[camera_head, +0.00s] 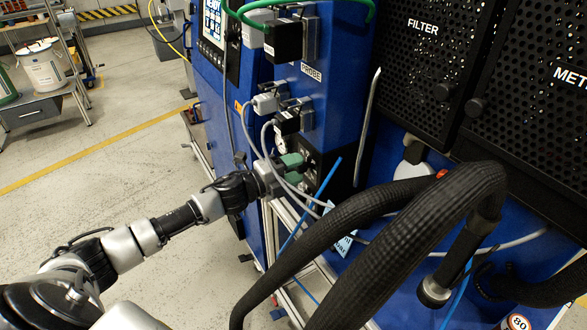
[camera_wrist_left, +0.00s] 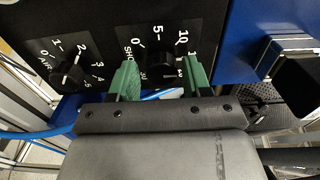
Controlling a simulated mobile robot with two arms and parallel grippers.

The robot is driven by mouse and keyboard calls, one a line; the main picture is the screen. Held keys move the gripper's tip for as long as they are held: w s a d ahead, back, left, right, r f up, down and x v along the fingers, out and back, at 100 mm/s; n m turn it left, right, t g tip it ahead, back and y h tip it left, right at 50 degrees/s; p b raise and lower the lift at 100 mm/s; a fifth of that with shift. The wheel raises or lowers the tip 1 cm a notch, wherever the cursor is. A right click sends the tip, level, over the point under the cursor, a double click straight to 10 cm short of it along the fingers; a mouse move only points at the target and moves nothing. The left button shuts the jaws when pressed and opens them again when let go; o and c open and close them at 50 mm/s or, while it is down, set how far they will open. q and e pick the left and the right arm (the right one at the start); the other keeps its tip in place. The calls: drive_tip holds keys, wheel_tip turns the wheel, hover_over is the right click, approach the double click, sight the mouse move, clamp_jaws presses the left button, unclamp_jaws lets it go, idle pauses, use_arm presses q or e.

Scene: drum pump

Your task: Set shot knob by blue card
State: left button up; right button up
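The shot knob (camera_wrist_left: 161,60) is a black dial on a dark panel, with a printed scale showing 0, 5 and 10 around it. My left gripper (camera_wrist_left: 160,78) has green fingers standing apart on either side of the knob; I cannot tell whether they touch it. In the head view the left gripper (camera_head: 296,170) is at the blue machine's lower control panel, and its arm hides the knob. The knob's exact setting is unclear. My right gripper is not in view.
The air knob (camera_wrist_left: 66,72) sits left of the shot dial. Thick black hoses (camera_head: 400,235) arch close to the right of my left gripper. Grey cables (camera_head: 262,150) hang near the gripper from connectors above. Open floor (camera_head: 110,190) lies to the left.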

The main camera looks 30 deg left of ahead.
use_arm(q)
drive_tip(key=shift+o, duration=0.7)
drive_tip(key=b+v, duration=0.2)
drive_tip(key=v, duration=0.8)
drive_tip(key=shift+s+a, duration=0.2)
drive_tip(key=shift+s, duration=0.15)
